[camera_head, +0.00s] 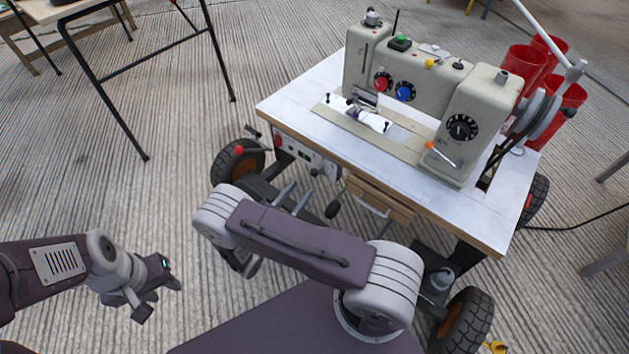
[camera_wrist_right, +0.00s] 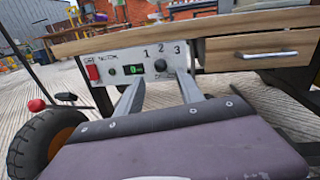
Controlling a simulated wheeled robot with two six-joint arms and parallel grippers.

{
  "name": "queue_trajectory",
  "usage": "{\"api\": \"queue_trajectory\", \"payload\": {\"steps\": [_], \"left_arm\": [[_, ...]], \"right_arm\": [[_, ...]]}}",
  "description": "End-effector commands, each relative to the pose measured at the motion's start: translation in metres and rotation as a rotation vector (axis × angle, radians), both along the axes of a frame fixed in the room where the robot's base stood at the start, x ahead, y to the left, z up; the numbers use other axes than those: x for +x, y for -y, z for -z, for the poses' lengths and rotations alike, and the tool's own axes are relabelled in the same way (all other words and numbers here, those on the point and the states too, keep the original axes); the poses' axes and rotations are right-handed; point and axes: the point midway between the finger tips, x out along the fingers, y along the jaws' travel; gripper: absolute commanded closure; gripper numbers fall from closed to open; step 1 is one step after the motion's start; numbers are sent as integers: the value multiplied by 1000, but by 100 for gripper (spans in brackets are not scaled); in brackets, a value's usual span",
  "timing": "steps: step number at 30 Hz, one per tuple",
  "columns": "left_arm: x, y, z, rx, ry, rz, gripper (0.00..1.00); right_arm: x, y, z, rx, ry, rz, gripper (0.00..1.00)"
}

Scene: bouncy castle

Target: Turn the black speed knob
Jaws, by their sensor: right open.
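The black speed knob (camera_wrist_right: 160,66) sits on a pale control panel (camera_wrist_right: 100,58) under the table edge, below the printed numbers 1, 2 and 3. In the head view the panel (camera_head: 298,153) is on the table's front side. My right gripper (camera_wrist_right: 161,79) is open and empty, its two fingers pointing at the panel with the knob showing between their tips. I cannot tell whether they touch it. The right gripper also shows in the head view (camera_head: 301,187). My left gripper (camera_head: 161,300) is open and empty over the floor at lower left.
The panel has a red switch (camera_wrist_right: 93,72) and a green-lit display (camera_wrist_right: 134,70). A wooden drawer (camera_head: 379,202) is right of it. A wheel (camera_head: 238,160) is left of the panel.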

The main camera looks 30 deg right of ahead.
Motion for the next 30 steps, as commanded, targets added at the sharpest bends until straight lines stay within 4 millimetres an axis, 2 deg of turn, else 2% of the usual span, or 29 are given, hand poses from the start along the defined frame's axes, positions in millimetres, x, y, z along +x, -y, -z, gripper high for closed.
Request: {"api": "queue_trajectory", "payload": {"steps": [4, 9, 15, 25, 26, 30], "left_arm": [[0, 0, 10, 0, 1, 0, 64], [0, 0, 32, 0, 0, 0, 64], [0, 0, 46, 0, 0, 0, 64], [0, 0, 47, 0, 0, 0, 64], [0, 0, 47, 0, 0, 0, 64], [0, 0, 47, 0, 0, 0, 64]], "right_arm": [[7, 15, 2, 1, 2, 7, 56], [25, 47, 4, 3, 2, 10, 56], [41, 74, 2, 2, 1, 7, 56], [45, 79, -2, 2, 0, 4, 56], [45, 79, -2, 2, 0, 4, 61], [45, 79, -2, 2, 0, 4, 100]]}}
